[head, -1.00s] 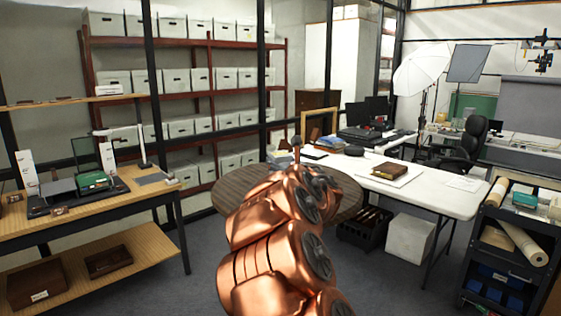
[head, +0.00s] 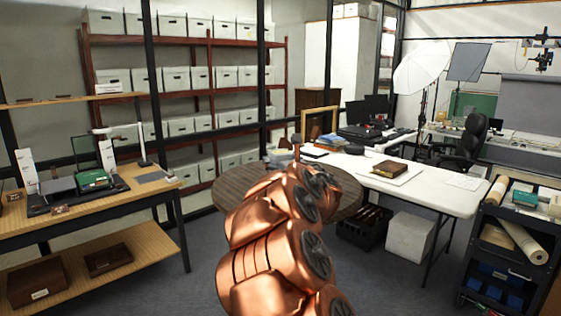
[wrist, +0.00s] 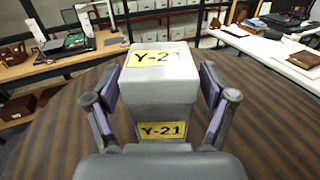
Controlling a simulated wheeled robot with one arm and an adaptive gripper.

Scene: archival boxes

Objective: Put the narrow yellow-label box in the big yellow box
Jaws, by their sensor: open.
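The narrow yellow-label box (wrist: 160,95) stands upright on the round brown table (wrist: 60,125) in the wrist view. It is grey, with a yellow "Y-21" label on its top and another on its front. My gripper (wrist: 160,84) is open, with one finger on each side of the box; I cannot tell whether either finger touches it. In the head view my copper arm covers the middle of the round table (head: 235,187) and hides the box and the gripper. I cannot make out a big yellow box in either view.
A wooden bench (head: 140,190) with equipment stands at left. A white table (head: 440,195) with a brown book (head: 389,168) stands at right, above a black crate (head: 365,228). A dark cart (head: 510,245) is at far right. Grey floor is open between bench and round table.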

